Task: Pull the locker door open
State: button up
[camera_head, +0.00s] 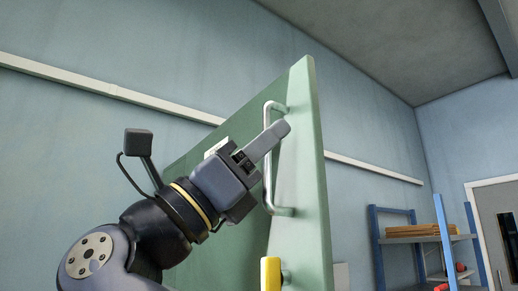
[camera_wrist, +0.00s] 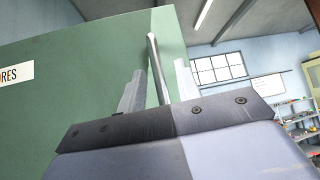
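The green locker (camera_head: 312,170) stands at the centre of the head view, and its green panels also show in the wrist view (camera_wrist: 80,75). A silver vertical bar handle (camera_head: 268,180) is fixed to it at top and bottom. My gripper (camera_head: 279,130) is at the upper part of the handle. In the wrist view, the handle (camera_wrist: 153,55) runs between the two fingers of my gripper (camera_wrist: 158,78). The fingers are apart, with a gap visible on the right of the bar. The left finger is close to the bar; whether it touches is unclear. I cannot tell whether the door is ajar.
A yellow item (camera_head: 270,273) shows on the locker below the handle. A white label (camera_wrist: 15,74) is on the green panel. A blue shelf rack (camera_head: 415,240) stands at the right. Shelves with small items (camera_wrist: 300,125) stand at the right in the wrist view.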

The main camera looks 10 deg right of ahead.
jog(key=b+v, duration=0.3)
jog(key=v, duration=0.7)
